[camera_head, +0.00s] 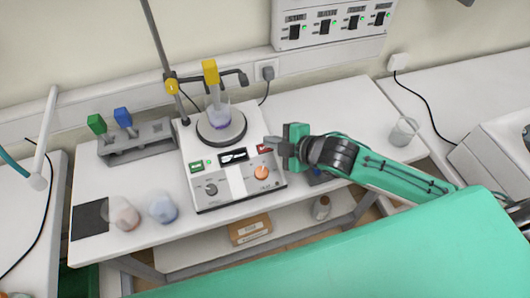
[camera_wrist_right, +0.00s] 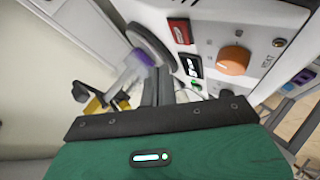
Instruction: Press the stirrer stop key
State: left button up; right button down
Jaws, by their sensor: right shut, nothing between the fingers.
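The stirrer (camera_head: 205,185) is a white box with a round dark plate on top. Its front panel has a green key (camera_head: 196,167) at left, a dark display (camera_head: 234,156) in the middle and a red key (camera_head: 264,148) at right. The red key also shows in the right wrist view (camera_wrist_right: 180,31). An orange knob (camera_head: 261,172) sits below it. My right gripper (camera_head: 270,143) is shut and empty, its tips close to the red key; I cannot tell whether they touch it. My left gripper is out of view.
A beaker with purple liquid (camera_head: 218,114) stands on the plate under a yellow-topped probe (camera_head: 210,72) on a stand. A grey rack (camera_head: 140,142) with green and blue items is at left. A glass beaker (camera_head: 403,131) stands at right. The table between stirrer and beaker is partly clear.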

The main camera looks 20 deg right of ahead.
aim_at(270, 154)
jog(key=f, duration=0.1)
jog(key=w+f, duration=0.1)
jog(key=shift+f+b, duration=0.3)
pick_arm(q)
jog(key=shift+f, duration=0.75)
pick_arm(e)
jog(key=shift+f, duration=0.1)
jog(key=shift+w+f, duration=0.1)
jog(key=shift+f, duration=0.05)
dwell(0.9)
jog(key=shift+w+f, duration=0.1)
jog(key=shift+f, duration=0.1)
jog(key=shift+w+f, duration=0.1)
jog(key=shift+f, duration=0.3)
dwell(0.7)
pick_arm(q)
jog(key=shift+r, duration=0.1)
pick_arm(e)
jog(key=shift+r, duration=0.1)
pick_arm(q)
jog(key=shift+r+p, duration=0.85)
jog(key=shift+p, duration=0.1)
pick_arm(e)
jog(key=shift+s+r, duration=0.3)
jog(key=shift+r, duration=0.4)
